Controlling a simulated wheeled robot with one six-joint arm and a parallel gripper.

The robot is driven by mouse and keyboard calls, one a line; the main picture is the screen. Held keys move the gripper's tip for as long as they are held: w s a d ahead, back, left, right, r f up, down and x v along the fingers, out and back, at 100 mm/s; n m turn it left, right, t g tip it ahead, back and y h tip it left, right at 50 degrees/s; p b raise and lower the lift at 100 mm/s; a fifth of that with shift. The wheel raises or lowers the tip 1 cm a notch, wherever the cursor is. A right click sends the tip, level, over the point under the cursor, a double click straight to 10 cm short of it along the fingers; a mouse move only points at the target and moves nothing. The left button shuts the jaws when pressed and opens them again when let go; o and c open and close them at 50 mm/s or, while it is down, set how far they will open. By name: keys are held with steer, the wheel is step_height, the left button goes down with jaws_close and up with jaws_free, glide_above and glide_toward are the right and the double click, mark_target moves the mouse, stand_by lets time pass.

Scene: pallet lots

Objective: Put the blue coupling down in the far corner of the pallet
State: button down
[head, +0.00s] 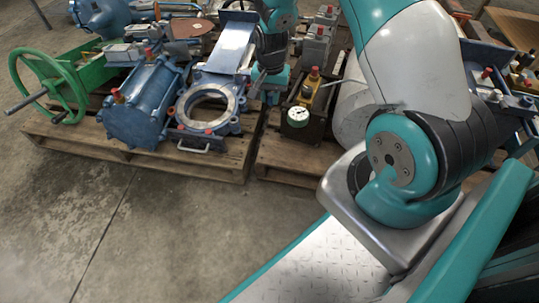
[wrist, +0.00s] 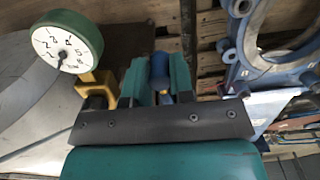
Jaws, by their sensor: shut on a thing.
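My gripper (wrist: 160,85) is shut on the blue coupling (wrist: 158,68), which shows in the wrist view as a small blue piece between the teal fingers. Most of the coupling is hidden by the fingers. In the head view my gripper (head: 270,82) hangs over the loaded pallets, between a blue flanged valve and a dial gauge; I cannot make out the coupling there. One wooden pallet (head: 225,167) is at the left, and another pallet (head: 285,160) is to its right, partly behind my arm. I cannot tell which far corner is free.
The blue flanged valve (head: 238,47) stands close left of my gripper, with a blue cylinder (head: 140,105) beyond it. The gauge (head: 298,116) is close by and shows large in the wrist view (wrist: 65,45). A green handwheel (head: 48,82) is far left. The front floor is clear.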

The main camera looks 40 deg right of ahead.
mark_target(271, 147)
step_height(271, 147, down, 20)
steer(key=b, duration=1.1)
steer(key=shift+f, duration=0.15)
steer(key=c, duration=1)
jaws_free()
step_height(271, 147, up, 12)
steer(key=p, duration=0.7)
steer(key=a+r+n+y, duration=0.1)
steer(key=a+r+n, duration=0.3)
steer(key=a+r, duration=0.65)
steer(key=s+a+r+n+y, duration=0.1)
steer(key=s+a+r+n, duration=0.5)
steer(key=s+r, duration=0.4)
steer(key=s+a+r+n+y, duration=0.2)
steer(key=s+a+r+n, duration=0.5)
steer(key=s+r, duration=0.3)
steer(key=s, duration=0.3)
steer(key=shift+s+a+n, duration=0.15)
steer(key=shift+a+n, duration=0.1)
steer(key=shift+n, duration=0.05)
